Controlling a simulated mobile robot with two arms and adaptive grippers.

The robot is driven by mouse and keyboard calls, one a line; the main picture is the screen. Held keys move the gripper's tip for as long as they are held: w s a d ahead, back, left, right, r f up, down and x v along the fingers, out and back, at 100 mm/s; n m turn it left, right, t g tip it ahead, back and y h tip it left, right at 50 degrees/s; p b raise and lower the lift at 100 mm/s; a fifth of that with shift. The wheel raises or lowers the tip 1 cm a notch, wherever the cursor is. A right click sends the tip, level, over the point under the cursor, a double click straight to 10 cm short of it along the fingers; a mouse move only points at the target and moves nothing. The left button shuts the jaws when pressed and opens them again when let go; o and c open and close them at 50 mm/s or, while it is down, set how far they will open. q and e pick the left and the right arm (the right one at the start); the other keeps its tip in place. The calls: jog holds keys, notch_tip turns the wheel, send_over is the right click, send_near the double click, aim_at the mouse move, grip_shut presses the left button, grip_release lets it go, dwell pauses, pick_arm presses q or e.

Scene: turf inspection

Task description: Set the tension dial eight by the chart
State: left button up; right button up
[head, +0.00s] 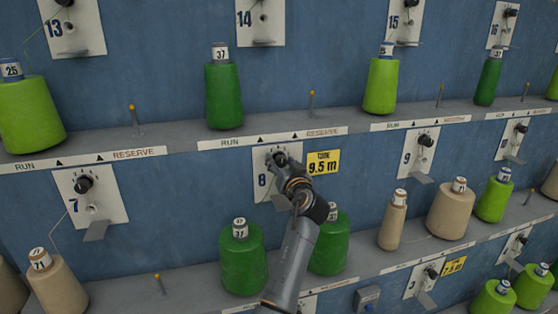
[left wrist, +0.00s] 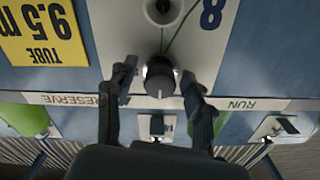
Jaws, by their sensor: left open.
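The tension dial eight, a black knob, is on a white plate (head: 262,186) marked 8. In the left wrist view the knob (left wrist: 159,76) shows a white pointer mark and the scene is upside down. My left gripper (head: 280,161) is at this dial, its arm rising from below and covering part of the plate. In the left wrist view its two fingers are spread, one on each side of the knob, with visible gaps. A yellow card (head: 323,162) beside the plate reads TUBE 9.5 m. No chart is seen. My right gripper is not in view.
Dial seven (head: 84,184) is to the left and dial nine (head: 425,140) to the right. A dark green cone (head: 223,95) stands on the shelf (head: 165,135) above. Two green cones (head: 242,262) (head: 330,245) stand below, close to my left arm.

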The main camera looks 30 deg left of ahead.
pick_arm(q)
jog(key=shift+s+d+r, duration=0.1)
jog(key=shift+d, duration=0.1)
jog(key=shift+c, duration=0.2)
grip_shut()
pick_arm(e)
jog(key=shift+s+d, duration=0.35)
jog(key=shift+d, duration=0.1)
pick_arm(q)
jog(key=shift+m, duration=0.4)
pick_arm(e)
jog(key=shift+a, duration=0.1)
pick_arm(q)
jog(key=shift+a+m, duration=0.1)
jog(key=shift+m, duration=0.9)
jog(key=m, duration=0.3)
jog(key=shift+m+p, duration=0.3)
jog(key=shift+p, duration=0.1)
jog(key=m+p, duration=0.2)
jog(key=m, duration=0.3)
jog(key=shift+r, duration=0.1)
jog(key=shift+m+p, duration=1.25)
jog(key=shift+m, duration=0.95)
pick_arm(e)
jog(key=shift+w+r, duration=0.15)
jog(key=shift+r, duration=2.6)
